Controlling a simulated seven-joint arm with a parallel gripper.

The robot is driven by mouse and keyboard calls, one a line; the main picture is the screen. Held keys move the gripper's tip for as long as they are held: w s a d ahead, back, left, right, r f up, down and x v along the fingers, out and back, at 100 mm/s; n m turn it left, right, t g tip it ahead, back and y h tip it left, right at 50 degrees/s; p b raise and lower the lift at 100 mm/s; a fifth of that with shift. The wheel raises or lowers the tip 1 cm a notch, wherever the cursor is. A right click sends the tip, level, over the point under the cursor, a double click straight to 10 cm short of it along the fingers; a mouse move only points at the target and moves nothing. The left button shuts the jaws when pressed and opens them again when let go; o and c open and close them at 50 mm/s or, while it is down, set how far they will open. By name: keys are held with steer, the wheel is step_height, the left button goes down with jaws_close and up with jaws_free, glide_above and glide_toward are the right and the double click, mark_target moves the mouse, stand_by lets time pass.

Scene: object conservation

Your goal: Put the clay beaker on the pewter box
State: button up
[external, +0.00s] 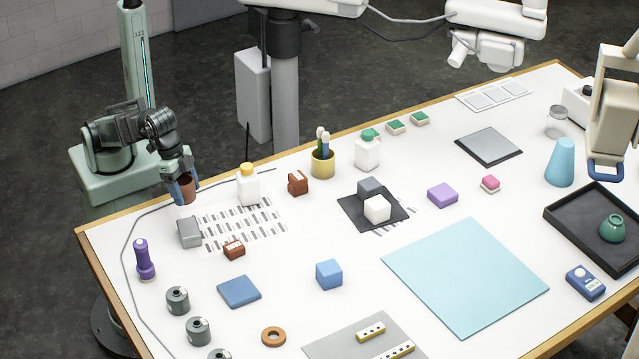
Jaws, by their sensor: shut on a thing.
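The clay beaker (188,191) is a small reddish-brown cup, partly covered by the fingers. My gripper (183,190) is shut on it at the left back of the table, with blue fingertips on either side. The pewter box (190,233) is a plain grey block on the white table just below the beaker in the picture. The beaker appears above and behind the box, with a visible gap between them. I cannot tell the exact height of the beaker.
A white bottle with a yellow cap (248,186) stands right of my gripper. A thin grey cable (124,255) runs along the left edge.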

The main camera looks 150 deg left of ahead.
mark_target(193, 229)
steer(key=shift+s+f, duration=0.25)
steer(key=shift+s, duration=0.05)
steer(key=shift+n, duration=0.3)
steer(key=shift+f, duration=4.8)
steer(key=shift+f, duration=0.15)
steer(key=o, duration=1.1)
steer(key=shift+v, duration=6.15)
steer(key=shift+w+d, duration=0.1)
steer(key=shift+w, duration=0.1)
